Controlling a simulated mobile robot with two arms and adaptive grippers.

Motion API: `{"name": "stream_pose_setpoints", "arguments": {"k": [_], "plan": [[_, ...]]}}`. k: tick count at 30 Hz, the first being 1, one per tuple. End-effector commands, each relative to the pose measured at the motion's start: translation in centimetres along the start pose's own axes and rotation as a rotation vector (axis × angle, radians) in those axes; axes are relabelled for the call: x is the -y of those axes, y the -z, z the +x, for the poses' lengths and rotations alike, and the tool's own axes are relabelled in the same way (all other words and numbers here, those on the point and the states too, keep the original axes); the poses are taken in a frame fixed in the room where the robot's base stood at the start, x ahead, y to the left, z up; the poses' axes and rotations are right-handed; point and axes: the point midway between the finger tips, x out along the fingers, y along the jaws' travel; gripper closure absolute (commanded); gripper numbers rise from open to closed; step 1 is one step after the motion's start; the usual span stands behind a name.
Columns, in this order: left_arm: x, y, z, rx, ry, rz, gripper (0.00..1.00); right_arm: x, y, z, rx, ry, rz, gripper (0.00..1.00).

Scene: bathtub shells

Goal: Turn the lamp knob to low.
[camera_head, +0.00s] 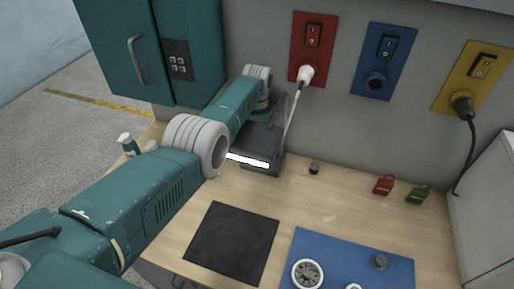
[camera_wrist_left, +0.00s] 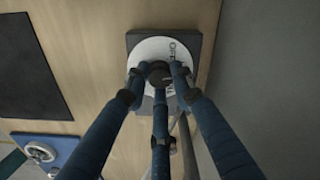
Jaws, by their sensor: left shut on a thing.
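The lamp knob (camera_wrist_left: 159,74) is a small dark round knob in the middle of a white dial disc (camera_wrist_left: 150,49). The disc sits on a dark square base (camera_wrist_left: 193,45). Small lettering shows at the disc's upper right; the knob's setting cannot be read. My left gripper (camera_wrist_left: 158,79) has its blue-sleeved fingers closed around the knob. In the head view, my left arm reaches over to the dark lamp (camera_head: 262,138) against the back wall, which has a lit white strip (camera_head: 248,160). The arm hides the knob there. My right gripper is not in view.
Red (camera_head: 314,35), blue (camera_head: 384,62) and yellow (camera_head: 474,80) switch panels are on the wall; a white plug is in the red one. A black mat (camera_head: 232,243), blue mat (camera_head: 345,255), red padlock (camera_head: 383,184) and green padlock (camera_head: 418,193) lie on the bench.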

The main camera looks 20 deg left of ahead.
Motion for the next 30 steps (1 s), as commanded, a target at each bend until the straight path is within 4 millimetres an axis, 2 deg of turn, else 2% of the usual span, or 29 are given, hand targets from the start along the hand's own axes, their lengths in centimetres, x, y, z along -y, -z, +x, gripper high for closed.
{"name": "stream_pose_setpoints", "arguments": {"k": [9, 23, 24, 26, 30], "plan": [[0.20, 0.18, -0.26, -0.006, 0.007, 0.091, 1.00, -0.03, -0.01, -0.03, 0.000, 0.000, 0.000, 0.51], [0.22, 0.21, -0.30, -0.006, 0.007, 0.101, 1.00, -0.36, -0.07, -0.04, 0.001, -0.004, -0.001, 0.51], [0.22, 0.21, -0.30, -0.006, 0.007, 0.101, 0.70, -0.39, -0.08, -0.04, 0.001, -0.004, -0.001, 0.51], [0.20, 0.19, -0.27, -0.005, 0.007, 0.101, 0.58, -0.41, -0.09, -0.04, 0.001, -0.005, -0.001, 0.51], [0.12, 0.13, -0.18, -0.004, 0.004, 0.101, 0.57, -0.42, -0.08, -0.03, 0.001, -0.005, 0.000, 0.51]]}}
